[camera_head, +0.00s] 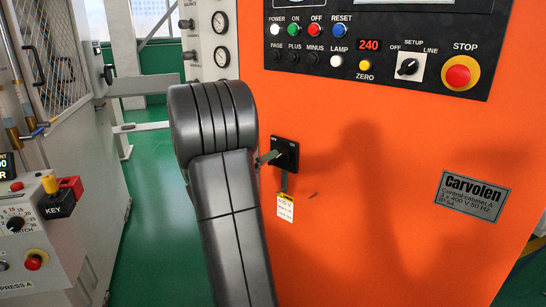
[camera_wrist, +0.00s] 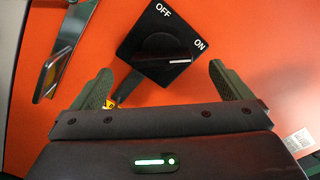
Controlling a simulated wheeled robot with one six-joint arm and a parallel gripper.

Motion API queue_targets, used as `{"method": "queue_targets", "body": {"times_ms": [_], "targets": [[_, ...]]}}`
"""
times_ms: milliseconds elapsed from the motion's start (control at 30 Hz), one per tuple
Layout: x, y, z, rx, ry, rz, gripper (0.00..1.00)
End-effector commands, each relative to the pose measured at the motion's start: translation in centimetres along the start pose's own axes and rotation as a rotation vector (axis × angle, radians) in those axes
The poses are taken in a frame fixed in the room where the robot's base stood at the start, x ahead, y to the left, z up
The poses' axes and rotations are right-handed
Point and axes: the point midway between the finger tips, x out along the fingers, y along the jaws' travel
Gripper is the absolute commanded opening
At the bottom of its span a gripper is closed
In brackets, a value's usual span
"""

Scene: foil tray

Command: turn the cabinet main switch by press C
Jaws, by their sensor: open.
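The cabinet main switch (camera_head: 286,153) is a small black square plate on the orange cabinet (camera_head: 350,210). In the wrist view the switch (camera_wrist: 157,48) carries OFF and ON marks. The white line on its black knob points right, nearer to ON than to OFF. My gripper (camera_wrist: 160,66) is open, its green fingers apart on the left and right of the lower part of the switch. In the head view one fingertip shows beside the switch; my arm hides the rest.
A tag (camera_head: 285,207) hangs below the switch. The plate (camera_head: 472,196) reads "Control cabinet A". A control panel (camera_head: 380,50) with buttons and a STOP knob is above. The machine at left (camera_head: 45,250) reads "PRESS A". A metal lever (camera_wrist: 55,70) stands left of the switch.

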Motion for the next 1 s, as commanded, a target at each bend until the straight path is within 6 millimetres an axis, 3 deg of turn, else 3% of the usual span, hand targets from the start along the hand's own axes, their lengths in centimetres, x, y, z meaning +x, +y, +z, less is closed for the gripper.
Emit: {"method": "queue_targets", "body": {"times_ms": [100, 300, 733, 967, 1000], "targets": [[2.6, -0.1, 0.0, -0.001, 0.002, -0.002, 0.98], [5.3, -0.1, 0.0, -0.001, 0.001, 0.000, 0.98], [6.3, 0.0, 0.0, -0.001, -0.001, 0.001, 0.98], [6.3, 0.0, 0.0, -0.001, -0.001, 0.001, 0.55], [6.3, 0.0, 0.0, -0.001, -0.001, 0.001, 0.54]]}}
